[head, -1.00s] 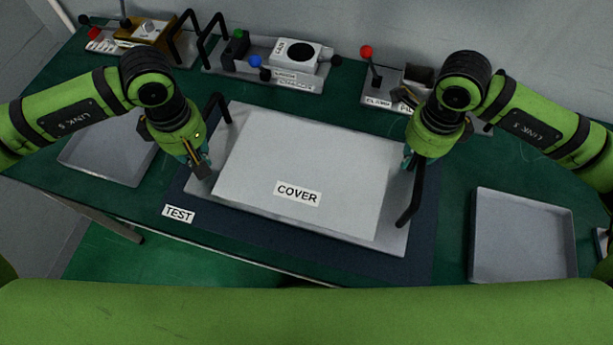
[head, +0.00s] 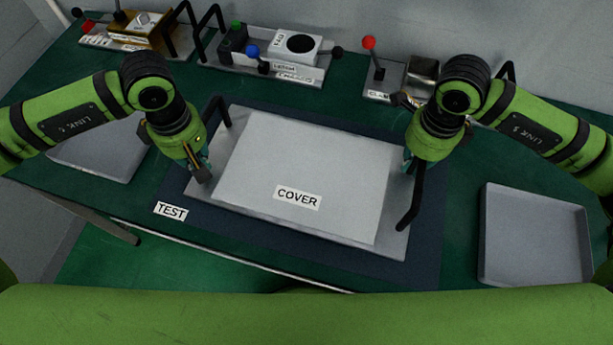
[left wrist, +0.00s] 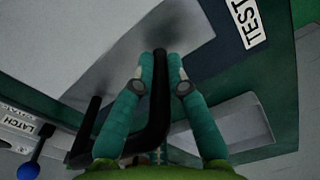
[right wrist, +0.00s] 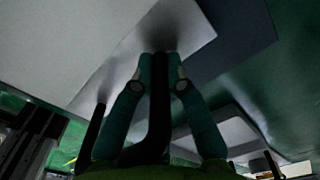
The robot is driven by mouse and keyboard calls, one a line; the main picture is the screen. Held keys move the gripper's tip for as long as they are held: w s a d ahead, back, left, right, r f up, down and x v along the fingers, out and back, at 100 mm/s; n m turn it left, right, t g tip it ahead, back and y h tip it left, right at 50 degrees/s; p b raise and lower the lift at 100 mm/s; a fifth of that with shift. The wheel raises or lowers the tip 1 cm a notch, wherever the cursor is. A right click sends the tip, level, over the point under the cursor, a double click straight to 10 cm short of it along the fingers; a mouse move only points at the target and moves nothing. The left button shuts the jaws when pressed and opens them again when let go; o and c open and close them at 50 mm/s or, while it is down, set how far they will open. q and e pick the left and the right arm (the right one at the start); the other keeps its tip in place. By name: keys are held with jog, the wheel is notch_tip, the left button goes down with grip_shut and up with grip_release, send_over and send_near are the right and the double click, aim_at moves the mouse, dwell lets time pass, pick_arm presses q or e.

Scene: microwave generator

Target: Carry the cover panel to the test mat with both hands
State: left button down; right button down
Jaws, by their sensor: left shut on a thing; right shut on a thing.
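The cover panel (head: 310,165), a pale grey plate with a COVER label, lies level above or on the dark blue test mat (head: 425,250); I cannot tell whether they touch. The mat shows along the panel's left, front and right sides, with its TEST label at the front left. My left gripper (head: 203,176) is shut on the panel's left black handle (left wrist: 158,115). My right gripper (head: 408,165) is shut on the right black handle (head: 411,208). In both wrist views the handle bar stands between the fingers.
A grey tray (head: 535,275) sits right of the mat, and another tray (head: 85,165) sits at the left, partly behind my left arm. At the back stand a latch unit (head: 297,72), a brass-coloured unit (head: 145,30) and a red-knobbed clamp (head: 370,43).

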pick_arm(q)
jog(key=shift+d+f, duration=0.1)
jog(key=shift+f, duration=0.3)
pick_arm(e)
jog(key=shift+a+f, duration=0.1)
jog(key=shift+f, duration=0.3)
pick_arm(q)
jog(key=c, duration=1.7)
grip_release()
jog(key=shift+f+b, duration=0.15)
jog(key=shift+b, duration=0.2)
pick_arm(e)
jog(key=c, duration=1.7)
grip_release()
jog(key=shift+f, duration=0.15)
pick_arm(q)
jog(key=o, duration=0.5)
jog(key=shift+s, duration=0.1)
jog(key=shift+c, duration=0.2)
pick_arm(e)
jog(key=o, duration=0.5)
jog(key=shift+s, duration=0.1)
jog(key=shift+c, duration=0.2)
pick_arm(q)
jog(key=shift+r, duration=0.25)
